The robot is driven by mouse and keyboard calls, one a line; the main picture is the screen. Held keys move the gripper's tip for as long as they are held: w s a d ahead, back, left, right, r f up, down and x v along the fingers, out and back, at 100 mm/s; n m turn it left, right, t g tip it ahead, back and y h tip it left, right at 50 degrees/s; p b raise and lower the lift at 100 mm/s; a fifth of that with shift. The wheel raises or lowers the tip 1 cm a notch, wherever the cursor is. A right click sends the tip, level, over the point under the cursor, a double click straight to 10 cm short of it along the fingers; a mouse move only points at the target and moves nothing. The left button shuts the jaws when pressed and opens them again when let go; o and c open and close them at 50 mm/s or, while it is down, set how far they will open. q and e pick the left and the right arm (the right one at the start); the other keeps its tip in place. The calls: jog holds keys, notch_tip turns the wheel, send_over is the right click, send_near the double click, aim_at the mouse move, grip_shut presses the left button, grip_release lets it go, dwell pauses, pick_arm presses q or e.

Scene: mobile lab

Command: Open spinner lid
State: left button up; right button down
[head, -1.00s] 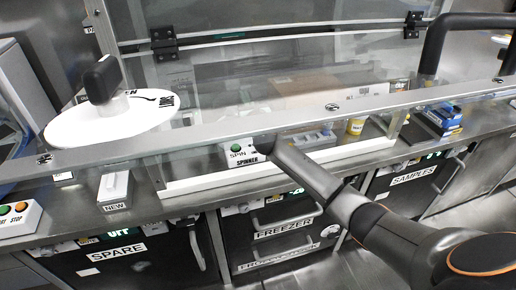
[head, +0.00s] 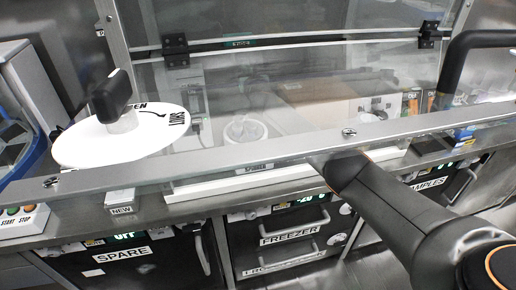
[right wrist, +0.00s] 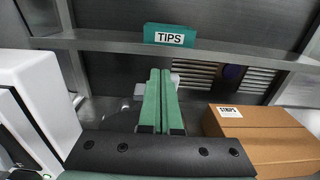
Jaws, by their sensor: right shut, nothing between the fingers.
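The spinner (head: 244,130) shows through the clear panel in the head view as a pale round shape; whether its lid is open or shut is unclear. Its front label (head: 258,166) is mostly covered by the metal bar. My right arm (head: 380,195) comes in from the right and ends at the metal bar, right of the spinner; its gripper is not visible there. In the right wrist view my right gripper (right wrist: 160,90) has its green fingers together with nothing between them. My left gripper is not in view.
A metal bar (head: 250,150) edges the clear panel (head: 300,100) across the bench. A white disc (head: 120,145) with a black knob (head: 112,96) stands at left. In the right wrist view are a TIPS box (right wrist: 169,36) and a cardboard STRIPS box (right wrist: 262,138).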

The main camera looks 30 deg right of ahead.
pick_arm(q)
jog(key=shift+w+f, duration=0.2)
pick_arm(e)
jog(key=shift+w+r, duration=0.15)
jog(key=shift+w, duration=0.3)
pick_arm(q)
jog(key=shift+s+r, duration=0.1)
pick_arm(e)
jog(key=shift+d+r, duration=0.1)
